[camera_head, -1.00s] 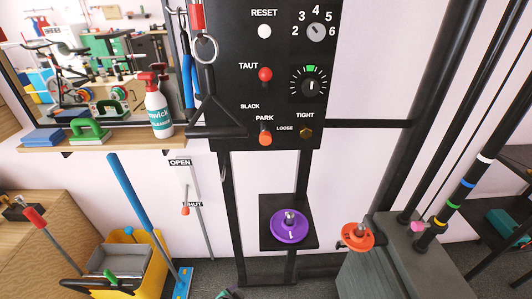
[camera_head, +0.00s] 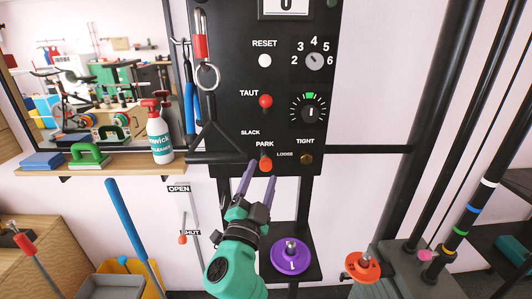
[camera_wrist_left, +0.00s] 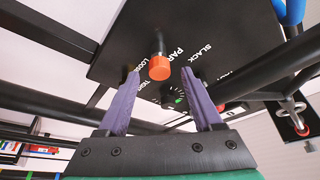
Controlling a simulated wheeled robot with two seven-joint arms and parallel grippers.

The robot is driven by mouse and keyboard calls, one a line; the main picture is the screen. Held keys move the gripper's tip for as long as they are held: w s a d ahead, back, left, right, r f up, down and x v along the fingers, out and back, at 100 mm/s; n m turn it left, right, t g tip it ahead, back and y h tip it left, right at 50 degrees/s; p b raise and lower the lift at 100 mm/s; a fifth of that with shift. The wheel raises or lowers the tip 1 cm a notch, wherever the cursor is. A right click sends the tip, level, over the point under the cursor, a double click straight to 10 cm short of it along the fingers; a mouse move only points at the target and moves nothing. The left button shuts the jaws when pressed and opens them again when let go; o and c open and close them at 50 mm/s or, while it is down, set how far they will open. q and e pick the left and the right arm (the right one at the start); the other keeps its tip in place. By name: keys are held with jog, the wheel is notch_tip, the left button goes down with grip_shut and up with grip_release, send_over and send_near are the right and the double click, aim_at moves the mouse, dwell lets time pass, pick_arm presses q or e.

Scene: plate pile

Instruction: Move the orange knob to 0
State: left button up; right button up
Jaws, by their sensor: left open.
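The orange knob (camera_head: 265,164) sticks out from the lower part of the black control panel (camera_head: 225,80), just under the word PARK. SLACK and LOOSE are printed near it. In the left wrist view the orange knob (camera_wrist_left: 160,68) shows on a dark stem, between and beyond my fingertips. My left gripper (camera_head: 259,177) is open, its two purple fingers pointing up at the knob from below, with nothing held. I cannot tell whether a finger touches the knob. A white display (camera_head: 286,8) at the panel's top is partly cut off by the picture edge. My right gripper is not in view.
A red knob (camera_head: 265,101), a white RESET button (camera_head: 265,61) and dials sit above on the panel. A black handle (camera_head: 222,156) hangs close left. A purple disc (camera_head: 291,256) stands below right. A shelf with a spray bottle (camera_head: 158,135) is left.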

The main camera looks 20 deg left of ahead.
aim_at(265, 168)
pick_arm(q)
jog(key=x, duration=0.5)
jog(key=shift+f+p, duration=0.1)
jog(key=shift+p, duration=0.3)
jog(key=shift+s, duration=0.1)
grip_shut()
dwell(0.8)
